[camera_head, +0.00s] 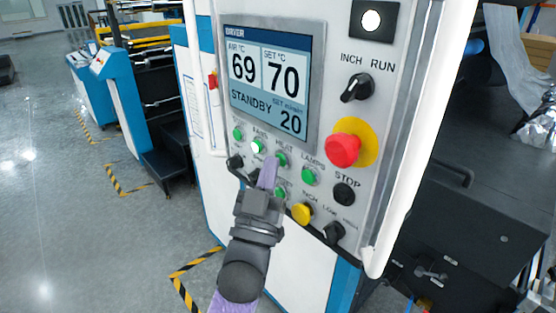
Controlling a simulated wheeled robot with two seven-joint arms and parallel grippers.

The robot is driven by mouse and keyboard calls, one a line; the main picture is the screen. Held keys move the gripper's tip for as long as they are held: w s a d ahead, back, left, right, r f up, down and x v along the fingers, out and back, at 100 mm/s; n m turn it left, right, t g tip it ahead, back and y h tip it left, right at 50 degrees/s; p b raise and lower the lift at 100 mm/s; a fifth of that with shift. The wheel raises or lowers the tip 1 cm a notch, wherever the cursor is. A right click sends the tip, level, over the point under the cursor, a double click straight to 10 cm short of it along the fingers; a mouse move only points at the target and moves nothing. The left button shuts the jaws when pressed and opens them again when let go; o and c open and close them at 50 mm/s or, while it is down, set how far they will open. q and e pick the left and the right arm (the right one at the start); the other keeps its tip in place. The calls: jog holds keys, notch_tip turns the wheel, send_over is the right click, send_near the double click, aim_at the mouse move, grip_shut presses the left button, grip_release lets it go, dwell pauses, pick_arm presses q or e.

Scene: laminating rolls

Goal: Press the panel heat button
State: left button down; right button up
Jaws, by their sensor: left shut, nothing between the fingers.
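The control panel (335,100) faces me with its screen (270,82) reading AIR 69, SET 70, STANDBY and 20. The green heat button (283,159) sits below the HEAT label, in the row under the screen. My left gripper (268,171) is shut and empty, with its purple fingertips just left of and slightly below the heat button. I cannot tell whether they touch the panel. The lower row of controls is partly hidden behind the gripper. My right gripper is not in view.
The lit fans button (257,146) is close at the upper left. A lamps button (309,176), black stop button (344,194), yellow inch button (302,213) and red emergency stop (343,150) lie to the right. Open floor (60,210) is at the left.

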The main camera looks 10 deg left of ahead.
pick_arm(q)
jog(key=shift+s, duration=0.1)
jog(key=shift+s+a+p, duration=0.45)
jog(key=shift+s, duration=0.1)
jog(key=s+a+p, duration=0.1)
jog(key=s, duration=0.1)
jog(key=s+a+p, duration=0.1)
jog(key=s+a, duration=0.1)
dwell(0.7)
